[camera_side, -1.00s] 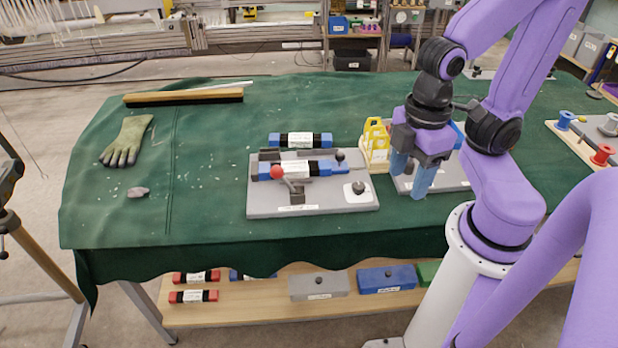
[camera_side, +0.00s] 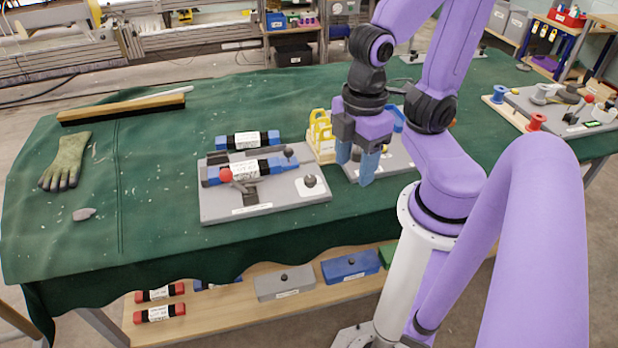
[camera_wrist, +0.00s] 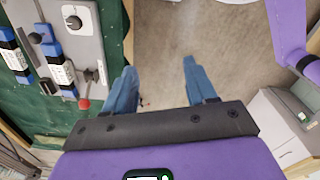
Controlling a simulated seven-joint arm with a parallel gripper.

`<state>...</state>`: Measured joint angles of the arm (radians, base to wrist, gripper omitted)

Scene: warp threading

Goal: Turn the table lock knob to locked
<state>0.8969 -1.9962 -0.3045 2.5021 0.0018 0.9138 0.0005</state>
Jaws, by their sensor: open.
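A grey fixture plate (camera_side: 262,211) lies on the green-covered table. A small dark knob (camera_side: 310,181) sits on a white patch at its right end; I take this as the lock knob. It also shows in the wrist view (camera_wrist: 73,21) at upper left. Its setting is too small to read. A blue and black bar with a white label (camera_side: 245,171) lies on the fixture, beside a red ball lever (camera_side: 226,175). My gripper (camera_side: 361,172) is open and empty, pointing down to the right of the knob, apart from it. In the wrist view its fingers (camera_wrist: 160,88) are spread over bare floor.
A yellow rack (camera_side: 321,135) stands just behind and left of my gripper. Another grey plate (camera_side: 395,160) is partly hidden behind it. A second blue bar (camera_side: 247,140) lies behind the fixture. A glove (camera_side: 66,160) and a brush (camera_side: 122,108) lie at left.

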